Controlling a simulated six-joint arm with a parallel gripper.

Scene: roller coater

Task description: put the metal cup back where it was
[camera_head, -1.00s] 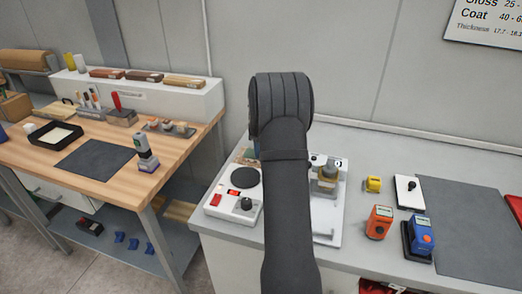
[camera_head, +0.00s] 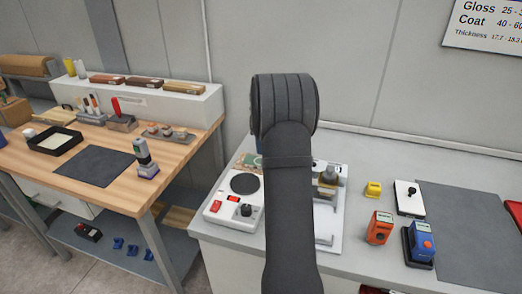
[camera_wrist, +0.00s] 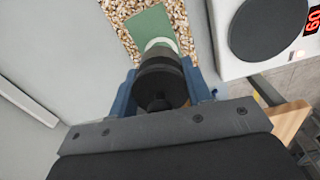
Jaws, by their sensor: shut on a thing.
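My gripper (camera_wrist: 160,76) shows in the wrist view with its two blue fingers shut on a dark round thing (camera_wrist: 162,88), one finger on each side. The held thing is cylindrical, with a pale disc or ring at its far end. Whether it is the metal cup I cannot tell. Beyond it is a green panel (camera_wrist: 151,27) on a speckled, pebble-like surface. In the head view my own arm hides the gripper and what it holds.
A white hotplate (camera_head: 220,212) with a dark round top is left of my arm; it also shows in the wrist view (camera_wrist: 229,67). A wooden table (camera_head: 110,185) is far left.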

